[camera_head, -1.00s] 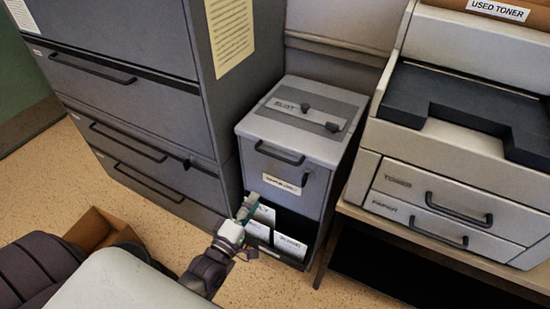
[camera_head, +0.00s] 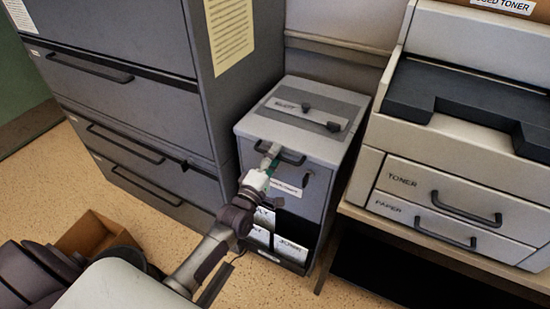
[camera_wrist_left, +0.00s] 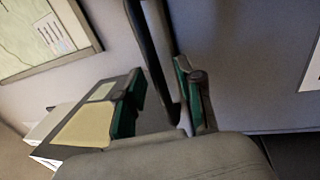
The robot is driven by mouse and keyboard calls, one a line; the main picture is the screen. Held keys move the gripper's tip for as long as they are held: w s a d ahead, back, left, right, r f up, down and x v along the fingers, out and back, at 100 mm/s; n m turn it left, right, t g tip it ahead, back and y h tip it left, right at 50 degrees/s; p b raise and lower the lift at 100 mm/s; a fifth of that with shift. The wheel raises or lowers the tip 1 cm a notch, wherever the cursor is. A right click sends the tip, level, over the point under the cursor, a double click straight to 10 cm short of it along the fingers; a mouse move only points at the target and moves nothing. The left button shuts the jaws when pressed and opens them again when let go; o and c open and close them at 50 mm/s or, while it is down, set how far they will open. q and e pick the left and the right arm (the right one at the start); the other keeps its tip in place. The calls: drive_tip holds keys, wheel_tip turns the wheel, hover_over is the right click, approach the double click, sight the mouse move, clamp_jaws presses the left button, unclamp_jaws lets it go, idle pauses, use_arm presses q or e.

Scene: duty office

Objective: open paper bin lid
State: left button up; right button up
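The grey paper bin (camera_head: 263,120) stands between the filing cabinet and the printer table. Its top has a slot plate with two dark knobs. Its front panel has a dark bar handle (camera_head: 292,158), a white label and a dark latch. The panel looks shut. My left gripper (camera_head: 270,158) is at the left part of this handle. In the left wrist view, its green-padded fingers (camera_wrist_left: 160,102) are apart, with the dark handle bar (camera_wrist_left: 147,55) running between them. The bar looks close to the right finger; contact is unclear. My right gripper is not in view.
An open compartment with white paper cards (camera_head: 292,248) sits low in the bin's front, partly behind my left arm. A filing cabinet (camera_head: 140,130) stands close on the left. A printer (camera_head: 455,140) on a table (camera_head: 400,238) stands on the right. A cardboard box (camera_head: 85,232) lies on the floor.

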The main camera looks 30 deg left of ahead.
use_arm(q)
drive_tip(key=shift+w, duration=0.2)
clamp_jaws()
drive_tip(key=shift+r, duration=0.15)
